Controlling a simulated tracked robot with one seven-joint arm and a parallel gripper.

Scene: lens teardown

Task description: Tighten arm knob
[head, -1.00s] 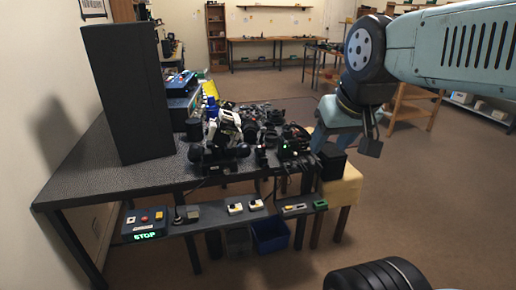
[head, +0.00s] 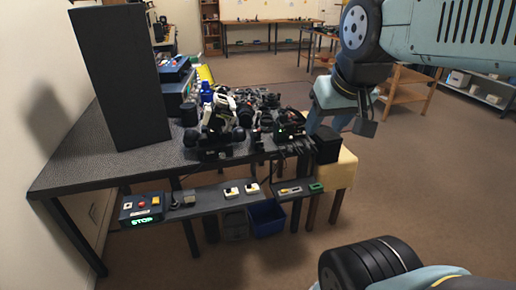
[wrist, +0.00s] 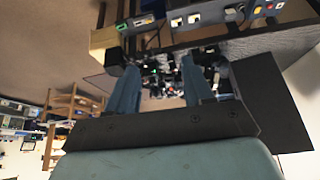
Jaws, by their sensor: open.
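A cluster of dark equipment crowds the right half of the dark workbench (head: 90,160) in the head view. It includes a small white-and-black jointed device (head: 218,112) on a dark base with round black parts beside it. I cannot single out the arm knob at this size. My gripper (wrist: 160,82) is open and empty, its two blue-grey fingers apart in the wrist view. The equipment shows between and beyond the fingers, some distance away. In the head view my gripper hangs to the right of the bench, its fingers partly hidden by the wrist.
A tall black panel (head: 122,80) stands on the bench's left. A black box (head: 325,146) sits by a yellow-topped stool (head: 345,166) at the right end. A lower front shelf holds a control box with a lit STOP sign (head: 141,209). A blue bin (head: 267,217) is underneath.

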